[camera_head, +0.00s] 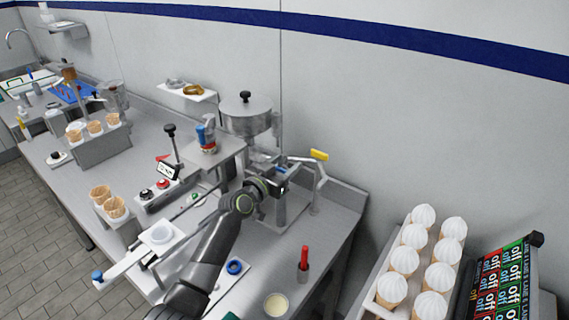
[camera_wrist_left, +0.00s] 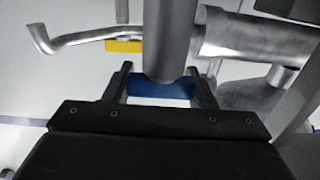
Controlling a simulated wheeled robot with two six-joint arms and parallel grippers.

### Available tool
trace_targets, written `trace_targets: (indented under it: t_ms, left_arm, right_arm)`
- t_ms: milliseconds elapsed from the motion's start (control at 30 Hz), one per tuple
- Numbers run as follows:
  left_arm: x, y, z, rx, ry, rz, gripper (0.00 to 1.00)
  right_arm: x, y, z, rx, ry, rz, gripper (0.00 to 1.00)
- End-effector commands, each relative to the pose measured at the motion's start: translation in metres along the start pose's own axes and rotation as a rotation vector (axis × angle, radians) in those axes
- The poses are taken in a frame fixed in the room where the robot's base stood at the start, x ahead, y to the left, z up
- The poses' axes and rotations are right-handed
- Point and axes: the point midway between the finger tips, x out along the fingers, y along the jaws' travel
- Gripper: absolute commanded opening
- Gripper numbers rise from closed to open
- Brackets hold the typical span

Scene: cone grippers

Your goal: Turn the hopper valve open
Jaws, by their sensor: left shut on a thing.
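The metal hopper (camera_head: 246,116) stands against the wall, with a black-knobbed lid on top. A small blue valve handle (camera_head: 282,168) shows below it, just at my left gripper (camera_head: 279,181). In the left wrist view the fingers of my left gripper (camera_wrist_left: 160,91) stand on either side of the blue handle (camera_wrist_left: 160,90) and are shut on it. A grey metal tube (camera_wrist_left: 172,38) partly covers the handle there. The angle of the valve is hard to tell. My right gripper is not in view.
A lever with a yellow grip (camera_head: 319,155) stands right of the hopper; the yellow also shows in the left wrist view (camera_wrist_left: 122,46). A small raised shelf (camera_head: 212,152) holds a blue-and-red item. A red-handled tool (camera_head: 304,258) stands nearer. White-topped cones (camera_head: 404,260) fill a rack at right.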

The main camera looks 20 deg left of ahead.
Motion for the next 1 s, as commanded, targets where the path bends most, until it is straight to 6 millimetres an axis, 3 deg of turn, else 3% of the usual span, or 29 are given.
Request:
trace_targets:
  t_ms: [67,100,233,667,1000]
  left_arm:
    - [0.000,0.000,0.001,0.000,-0.001,0.000,0.28]
    - [0.000,0.000,0.001,0.000,-0.001,0.000,0.56]
    - [0.000,0.000,0.001,0.000,-0.001,0.000,0.73]
    - [-0.008,0.000,0.001,0.003,0.001,0.000,0.73]
    - [-0.060,0.000,0.002,0.003,0.000,0.000,0.73]
  right_arm:
    - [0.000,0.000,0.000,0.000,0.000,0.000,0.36]
    - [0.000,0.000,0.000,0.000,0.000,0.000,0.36]
    - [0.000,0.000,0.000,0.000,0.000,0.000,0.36]
    - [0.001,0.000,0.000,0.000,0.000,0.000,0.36]
    - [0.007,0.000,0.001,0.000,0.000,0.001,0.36]
